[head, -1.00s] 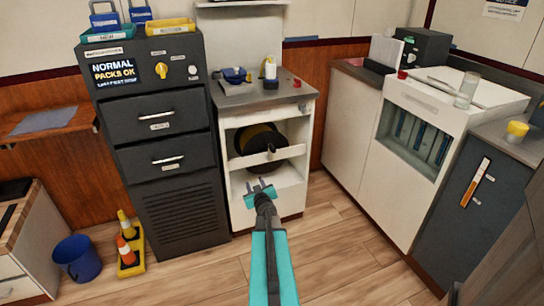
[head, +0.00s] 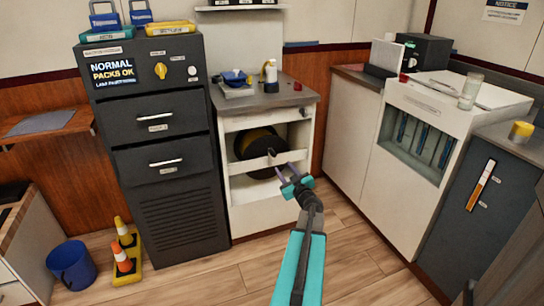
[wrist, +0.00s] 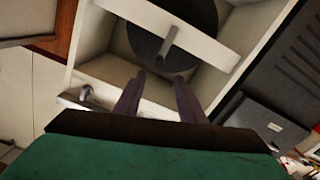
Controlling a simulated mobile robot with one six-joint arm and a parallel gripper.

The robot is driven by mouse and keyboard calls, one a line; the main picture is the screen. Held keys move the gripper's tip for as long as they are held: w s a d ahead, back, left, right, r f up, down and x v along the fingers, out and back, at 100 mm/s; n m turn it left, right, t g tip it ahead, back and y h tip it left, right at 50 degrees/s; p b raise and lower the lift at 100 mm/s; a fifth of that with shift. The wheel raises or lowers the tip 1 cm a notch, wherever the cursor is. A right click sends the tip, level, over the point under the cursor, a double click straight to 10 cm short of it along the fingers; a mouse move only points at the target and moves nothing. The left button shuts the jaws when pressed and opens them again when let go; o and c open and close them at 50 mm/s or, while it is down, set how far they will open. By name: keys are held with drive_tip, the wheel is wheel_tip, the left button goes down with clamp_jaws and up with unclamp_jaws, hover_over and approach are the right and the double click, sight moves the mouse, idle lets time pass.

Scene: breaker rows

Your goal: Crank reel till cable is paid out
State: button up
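A dark reel (head: 250,148) with a yellowish part inside sits in the open bay of a white cabinet (head: 222,170). A white crossbar (head: 246,164) runs across its front, and a short grey crank handle (head: 271,153) sticks out at it. My gripper (head: 287,170) is just in front of the bay, right of and below the handle. In the wrist view the two fingers of my gripper (wrist: 158,76) are apart with nothing between them. The grey handle (wrist: 168,42) and the dark reel (wrist: 182,58) lie ahead of the fingertips, apart from them. How much cable is out cannot be seen.
A dark drawer cabinet (head: 165,128) stands left of the bay. A white counter unit (head: 415,180) stands to the right. A blue bucket (head: 72,265) and small cones (head: 124,258) are on the floor at left. The floor (head: 355,255) before the bay is clear.

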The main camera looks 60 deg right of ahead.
sight(275, 156)
drive_tip(key=shift+w+d, duration=0.15)
drive_tip(key=shift+b+x, duration=1.3)
drive_tip(key=shift+x, duration=5.4)
clamp_jaws()
drive_tip(key=shift+a, duration=0.25)
drive_tip(key=shift+d, duration=0.3)
